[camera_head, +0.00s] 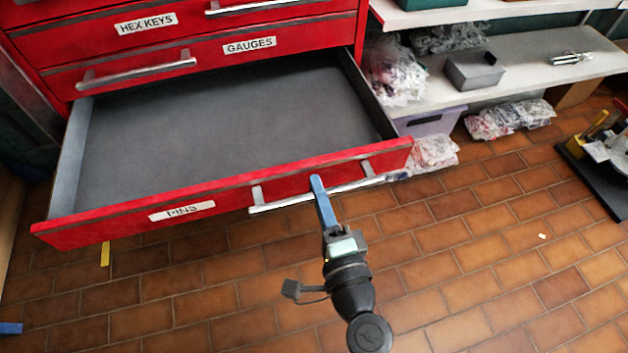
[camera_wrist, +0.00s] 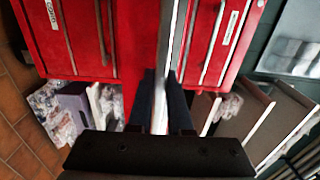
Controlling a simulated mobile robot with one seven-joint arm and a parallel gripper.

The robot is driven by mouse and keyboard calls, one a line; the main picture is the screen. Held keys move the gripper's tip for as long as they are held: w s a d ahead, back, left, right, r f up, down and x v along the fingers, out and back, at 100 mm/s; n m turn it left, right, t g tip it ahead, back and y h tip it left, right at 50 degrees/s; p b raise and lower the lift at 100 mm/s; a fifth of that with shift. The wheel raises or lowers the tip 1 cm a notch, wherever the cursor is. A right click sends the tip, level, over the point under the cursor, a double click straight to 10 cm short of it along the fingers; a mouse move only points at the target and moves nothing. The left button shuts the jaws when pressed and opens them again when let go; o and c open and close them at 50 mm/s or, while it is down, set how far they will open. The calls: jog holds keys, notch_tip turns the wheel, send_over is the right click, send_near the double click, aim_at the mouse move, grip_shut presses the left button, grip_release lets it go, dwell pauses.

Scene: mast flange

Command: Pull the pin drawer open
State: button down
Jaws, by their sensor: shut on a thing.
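The pin drawer (camera_head: 110,226) is the red drawer labelled PINS in the head view. It stands pulled far out of the cabinet, and its grey inside looks empty. Its pale metal handle (camera_head: 276,204) runs along the front panel. My gripper (camera_head: 318,182) is at the handle, right of its middle, and shut on it; a blue finger covers part of the bar. In the wrist view, my two dark fingers (camera_wrist: 163,90) lie on either side of the handle bar (camera_wrist: 166,35), which runs upright through the picture.
Closed drawers labelled GAUGES (camera_head: 220,58) and HEX KEYS (camera_head: 95,35) are above. A shelf (camera_head: 540,68) with a grey bin (camera_head: 474,72) and bagged parts stands at right. A dark platform (camera_head: 590,180) lies at the right edge. The tiled floor (camera_head: 480,270) in front is mostly clear.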

jog(key=shift+s+d, duration=0.2)
jog(key=shift+s, duration=0.15)
jog(key=c, duration=0.8)
grip_release()
jog(key=shift+c, duration=0.2)
jog(key=v, duration=1.3)
